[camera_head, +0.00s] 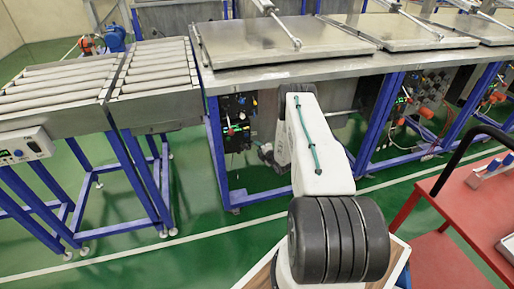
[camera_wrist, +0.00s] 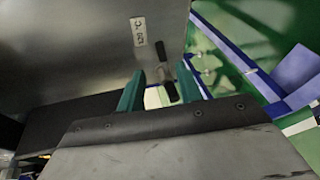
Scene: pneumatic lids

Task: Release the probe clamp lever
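My gripper (camera_wrist: 161,74) shows in the wrist view with its two teal fingers apart. A short black lever handle (camera_wrist: 171,92), likely the probe clamp lever, lies in the gap between the fingers, closer to the right one. A thin metal pin stands just above the handle against a steel face. I cannot tell whether a finger touches the handle.
A steel panel (camera_wrist: 85,45) with a small label (camera_wrist: 139,32) fills the upper left of the wrist view. Blue frame bars stand at the right. The head view shows the bench (camera_head: 300,70), a roller conveyor (camera_head: 60,85) at left and a red cart (camera_head: 440,255) at right.

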